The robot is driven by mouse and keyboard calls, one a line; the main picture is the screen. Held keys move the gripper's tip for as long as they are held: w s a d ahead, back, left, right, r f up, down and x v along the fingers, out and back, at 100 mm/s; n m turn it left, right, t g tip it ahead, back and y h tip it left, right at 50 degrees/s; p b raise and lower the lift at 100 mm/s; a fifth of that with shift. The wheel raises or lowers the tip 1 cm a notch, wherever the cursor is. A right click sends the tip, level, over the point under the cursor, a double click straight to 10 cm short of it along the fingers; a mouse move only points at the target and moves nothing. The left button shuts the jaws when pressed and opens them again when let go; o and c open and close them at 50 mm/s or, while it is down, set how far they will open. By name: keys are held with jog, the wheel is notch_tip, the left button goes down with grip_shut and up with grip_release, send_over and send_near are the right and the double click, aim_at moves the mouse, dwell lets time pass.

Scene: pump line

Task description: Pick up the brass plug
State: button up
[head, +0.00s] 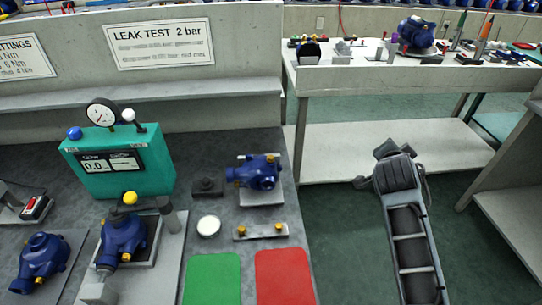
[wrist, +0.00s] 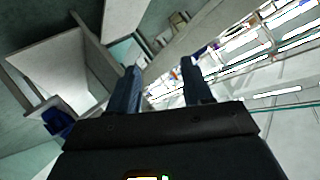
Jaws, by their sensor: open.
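Two small brass plugs sit on a narrow light holder plate (head: 261,231) on the bench in the head view. One brass plug (head: 242,231) is at its left end and the other brass plug (head: 280,227) at its right end. My gripper (wrist: 162,84) is open in the wrist view, with its two dark fingers apart and nothing between them. My arm is over the floor to the right of the bench, well apart from the plugs. No plug is recognisable in the wrist view.
A blue pump (head: 258,172) stands behind the plate. A white round disc (head: 208,226) lies to its left. Green (head: 212,279) and red (head: 284,277) mats lie in front. A teal gauge box (head: 120,162) and another pump (head: 123,236) stand left. A second table (head: 390,80) is behind.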

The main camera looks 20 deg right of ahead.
jog(key=w+a+r+m+g+y, duration=0.1)
jog(key=w+a+m+g, duration=0.15)
jog(key=w+m, duration=0.3)
notch_tip(320, 180, up, 7)
jog(key=m+g+y+p, duration=0.2)
jog(key=m+g+y, duration=0.4)
jog(key=m+y, duration=0.3)
send_over(270, 157)
jog(key=shift+s+d+n+t, duration=0.15)
jog(key=shift+d+n+t, duration=0.1)
jog(key=shift+d, duration=0.2)
jog(key=shift+a, duration=0.3)
jog(key=shift+a+f+p, duration=0.1)
jog(key=shift+f+p, duration=0.75)
jog(key=shift+f, duration=2.95)
grip_shut()
